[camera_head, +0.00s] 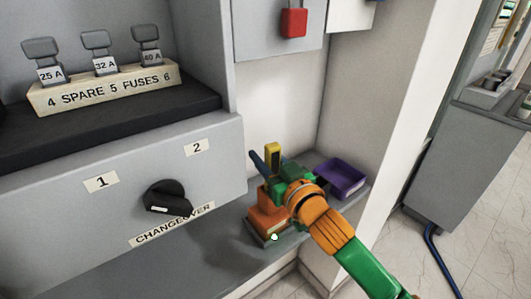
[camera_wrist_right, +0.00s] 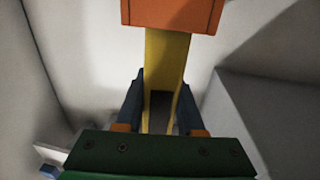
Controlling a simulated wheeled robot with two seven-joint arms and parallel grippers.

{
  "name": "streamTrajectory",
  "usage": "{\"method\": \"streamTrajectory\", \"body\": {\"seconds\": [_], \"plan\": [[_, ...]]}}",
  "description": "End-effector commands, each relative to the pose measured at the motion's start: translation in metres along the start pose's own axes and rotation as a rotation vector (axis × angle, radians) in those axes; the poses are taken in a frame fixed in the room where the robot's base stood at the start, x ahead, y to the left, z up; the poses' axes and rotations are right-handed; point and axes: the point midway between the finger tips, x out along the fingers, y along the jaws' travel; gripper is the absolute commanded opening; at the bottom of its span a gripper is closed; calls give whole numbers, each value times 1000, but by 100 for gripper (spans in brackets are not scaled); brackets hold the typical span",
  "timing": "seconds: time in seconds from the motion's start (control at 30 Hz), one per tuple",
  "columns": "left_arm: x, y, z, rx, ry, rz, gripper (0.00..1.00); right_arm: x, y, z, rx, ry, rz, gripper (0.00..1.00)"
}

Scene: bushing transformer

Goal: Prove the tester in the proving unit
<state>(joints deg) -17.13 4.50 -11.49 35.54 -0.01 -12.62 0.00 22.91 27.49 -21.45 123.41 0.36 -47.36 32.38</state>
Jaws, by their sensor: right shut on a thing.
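My right gripper (camera_head: 266,164) reaches in over the small shelf at the lower middle of the head view. In the right wrist view, its dark blue fingers (camera_wrist_right: 158,92) are shut on the yellow tester (camera_wrist_right: 166,58). The tester's yellow top (camera_head: 272,151) shows beside a finger in the head view. The orange proving unit (camera_head: 266,219) stands on the shelf just below the gripper, with a small white spot low at its front. An orange block (camera_wrist_right: 172,12) meets the yellow body in the wrist view; I cannot tell whether this is the unit. My left gripper is out of view.
A purple tray (camera_head: 341,178) sits on the shelf right of the gripper. The changeover panel (camera_head: 110,210) with its black knob (camera_head: 167,198) is at left. Spare fuses (camera_head: 104,88) stand above it. A red padlock (camera_head: 293,22) hangs above the shelf.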

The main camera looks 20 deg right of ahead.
Motion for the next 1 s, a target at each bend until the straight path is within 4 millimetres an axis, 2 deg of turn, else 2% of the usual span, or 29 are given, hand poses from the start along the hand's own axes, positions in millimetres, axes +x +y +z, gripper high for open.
{"method": "streamTrajectory", "body": {"seconds": [0.03, 0.13, 1.0], "plan": [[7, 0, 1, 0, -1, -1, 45, 0, 0, 8, 0, 0, 0, 0], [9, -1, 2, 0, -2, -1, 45, 0, 0, 12, -1, 1, 0, 0], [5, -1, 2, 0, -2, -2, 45, 0, 0, 13, 0, 0, 0, 0]]}}
